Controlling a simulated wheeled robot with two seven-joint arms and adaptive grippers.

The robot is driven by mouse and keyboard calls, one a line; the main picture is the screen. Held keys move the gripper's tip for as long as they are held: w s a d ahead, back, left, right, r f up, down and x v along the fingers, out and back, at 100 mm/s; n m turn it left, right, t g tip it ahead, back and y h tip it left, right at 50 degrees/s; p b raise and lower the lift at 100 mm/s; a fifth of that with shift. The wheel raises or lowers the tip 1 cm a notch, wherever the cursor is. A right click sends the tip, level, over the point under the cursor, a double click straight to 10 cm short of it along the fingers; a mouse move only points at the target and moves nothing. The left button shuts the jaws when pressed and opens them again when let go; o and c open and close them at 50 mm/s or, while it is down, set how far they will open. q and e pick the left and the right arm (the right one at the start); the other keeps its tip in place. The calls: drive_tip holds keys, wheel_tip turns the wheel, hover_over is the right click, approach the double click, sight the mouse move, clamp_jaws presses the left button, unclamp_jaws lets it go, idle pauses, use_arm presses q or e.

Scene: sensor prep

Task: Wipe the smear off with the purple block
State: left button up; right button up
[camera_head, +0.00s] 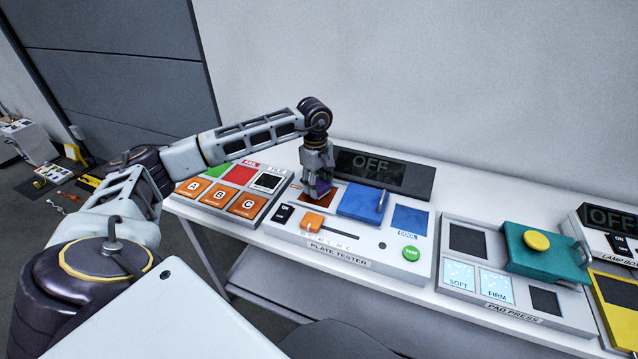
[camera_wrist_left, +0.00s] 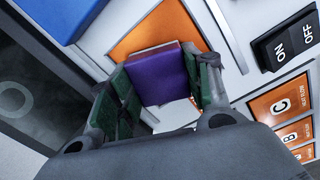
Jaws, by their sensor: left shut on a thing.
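The purple block (camera_head: 321,187) is between the fingers of my left gripper (camera_head: 318,180), which is shut on it. In the left wrist view the purple block (camera_wrist_left: 162,76) sits between both green-padded fingers of the left gripper (camera_wrist_left: 160,92). It is over the orange plate (camera_wrist_left: 158,28) of the plate tester (camera_head: 375,262). In the head view the orange plate (camera_head: 303,199) is mostly hidden behind the gripper. I cannot tell whether the block touches the plate. No smear can be made out. My right gripper is not in view.
A blue lid (camera_head: 361,203) with a handle stands right of the gripper. A dark display (camera_head: 383,171) reading OFF is behind. A tray with orange A, B and C pads (camera_head: 247,206) lies left. The pad press (camera_head: 515,308) is at the right.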

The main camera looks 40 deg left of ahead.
sight(319, 190)
use_arm(q)
drive_tip(key=shift+s+d, duration=0.25)
drive_tip(key=shift+s, duration=0.55)
drive_tip(key=shift+w+a+f, duration=0.15)
drive_tip(key=shift+w+f, duration=0.05)
drive_tip(key=shift+w, duration=0.45)
drive_tip(key=shift+s, duration=0.15)
drive_tip(key=shift+s+d, duration=0.8)
drive_tip(key=shift+d, duration=0.25)
drive_tip(key=shift+f, duration=0.1)
